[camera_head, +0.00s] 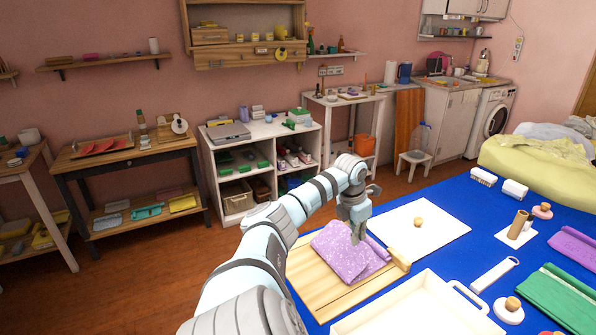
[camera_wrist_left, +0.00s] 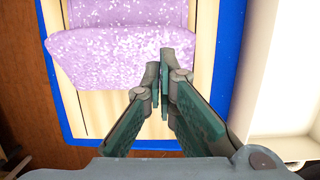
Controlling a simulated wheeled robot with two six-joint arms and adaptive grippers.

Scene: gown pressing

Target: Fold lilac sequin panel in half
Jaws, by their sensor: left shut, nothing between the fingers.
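The lilac sequin panel (camera_head: 343,258) lies on a pale wooden board (camera_head: 330,300) on the blue table. In the left wrist view the panel (camera_wrist_left: 120,55) shows a paler far part and a more sparkly near band, with an edge running across between them. I cannot tell how its layers lie. My left gripper (camera_head: 358,240) points down at the panel's right side. Its closed, empty fingertips (camera_wrist_left: 166,68) show over the panel's near right corner; whether they touch it is unclear. My right gripper is not in view.
A cream tray (camera_head: 372,322) stands right beside the board. A white sheet with a small round knob (camera_head: 418,222) lies behind it. Green cloth (camera_head: 548,298), purple cloth (camera_head: 578,250) and small tools lie further right on the blue cover (camera_head: 455,262).

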